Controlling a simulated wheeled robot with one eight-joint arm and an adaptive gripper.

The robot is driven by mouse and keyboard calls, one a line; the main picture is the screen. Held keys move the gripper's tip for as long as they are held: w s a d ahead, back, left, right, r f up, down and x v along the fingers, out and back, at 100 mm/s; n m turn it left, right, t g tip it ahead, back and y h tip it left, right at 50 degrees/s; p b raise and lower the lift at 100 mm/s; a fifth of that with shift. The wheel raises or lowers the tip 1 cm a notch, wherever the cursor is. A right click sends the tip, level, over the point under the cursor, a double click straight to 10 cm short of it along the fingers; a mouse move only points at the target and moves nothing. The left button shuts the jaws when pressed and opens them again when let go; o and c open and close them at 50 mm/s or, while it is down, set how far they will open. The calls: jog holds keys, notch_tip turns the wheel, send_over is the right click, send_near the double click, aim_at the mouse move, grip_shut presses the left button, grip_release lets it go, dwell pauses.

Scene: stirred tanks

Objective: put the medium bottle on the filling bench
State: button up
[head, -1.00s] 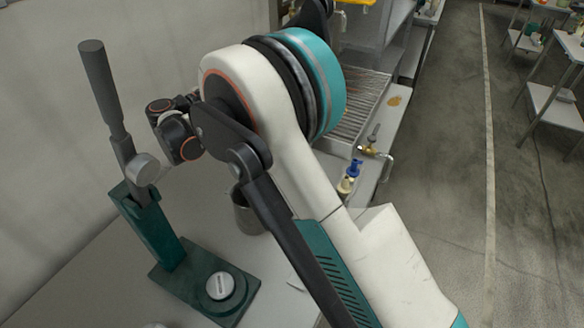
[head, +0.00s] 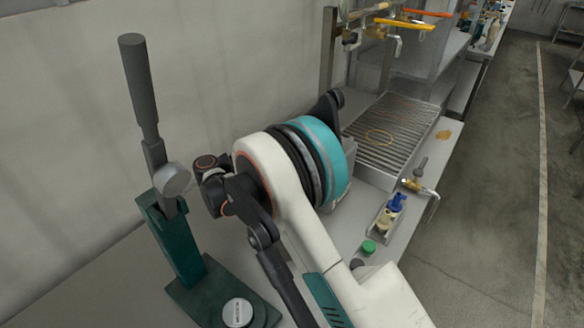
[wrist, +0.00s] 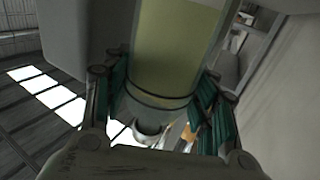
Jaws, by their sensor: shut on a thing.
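In the wrist view, my gripper (wrist: 160,98) is shut on a clear bottle (wrist: 176,45) of yellowish liquid, taken as the medium bottle. The fingers clasp it on both sides near dark rings around it; its far part runs out of the picture top. In the head view my arm hides the gripper and the bottle. A grey bench top (head: 354,221) with a ribbed steel drain tray (head: 395,128) runs along the wall; I cannot tell whether this is the filling bench.
A green lever press (head: 178,245) stands at the left of the bench. A small tray holds blue-topped bottles (head: 391,210), with a green cap (head: 368,247) beside it. Brass taps (head: 420,186) jut at the front edge. Open floor (head: 490,200) lies to the right.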

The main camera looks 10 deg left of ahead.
jog(key=shift+f+b, duration=0.65)
jog(key=shift+f, duration=2)
jog(key=shift+f, duration=0.2)
jog(key=o, duration=1.3)
jog(key=shift+r, duration=0.1)
jog(key=shift+r, duration=0.15)
jog(key=p+v, duration=0.2)
jog(key=v, duration=0.5)
jog(key=shift+s+a, duration=0.1)
jog(key=shift+a, duration=0.1)
